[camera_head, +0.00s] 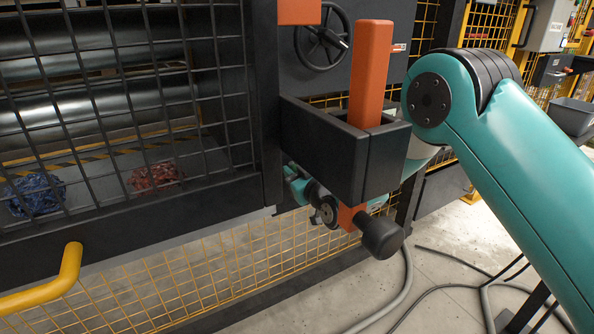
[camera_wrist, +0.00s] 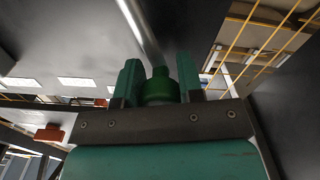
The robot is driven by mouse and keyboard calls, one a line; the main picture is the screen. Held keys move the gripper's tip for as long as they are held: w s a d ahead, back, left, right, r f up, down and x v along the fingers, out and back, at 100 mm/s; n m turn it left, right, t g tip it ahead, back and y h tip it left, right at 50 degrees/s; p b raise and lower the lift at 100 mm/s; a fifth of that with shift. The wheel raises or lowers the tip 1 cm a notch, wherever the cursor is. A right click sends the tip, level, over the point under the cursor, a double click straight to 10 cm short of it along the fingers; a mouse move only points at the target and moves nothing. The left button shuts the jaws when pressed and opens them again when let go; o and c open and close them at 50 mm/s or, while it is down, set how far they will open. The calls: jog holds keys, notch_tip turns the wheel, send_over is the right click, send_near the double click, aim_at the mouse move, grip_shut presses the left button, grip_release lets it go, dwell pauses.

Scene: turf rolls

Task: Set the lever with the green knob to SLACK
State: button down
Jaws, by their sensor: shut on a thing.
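In the wrist view, the green knob (camera_wrist: 160,88) sits between the two teal fingers of my gripper (camera_wrist: 158,74). The gripper is shut on the knob. The lever's grey metal rod (camera_wrist: 139,27) runs from the knob up to the top edge of the picture. In the head view, my teal arm passes behind a dark box-like bracket, and part of my wrist shows below it. The knob and fingertips cannot be made out there. No SLACK marking can be read in either view.
An orange post (camera_head: 371,70) stands in the dark bracket (camera_head: 340,150), with a black knob (camera_head: 382,238) below. A black handwheel (camera_head: 322,38) is behind. A mesh guard (camera_head: 120,110) covers rollers at left. A yellow rail (camera_head: 45,290) is at lower left. Hoses (camera_head: 400,290) lie on the floor.

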jog(key=c, duration=0.8)
grip_release()
jog(key=shift+s, duration=0.1)
jog(key=shift+o, duration=0.2)
jog(key=shift+s+d, duration=0.15)
jog(key=shift+s, duration=0.2)
jog(key=b+v, duration=1.2)
jog(key=v, duration=0.4)
jog(key=shift+s, duration=0.25)
jog(key=shift+d, duration=0.15)
jog(key=shift+f, duration=0.1)
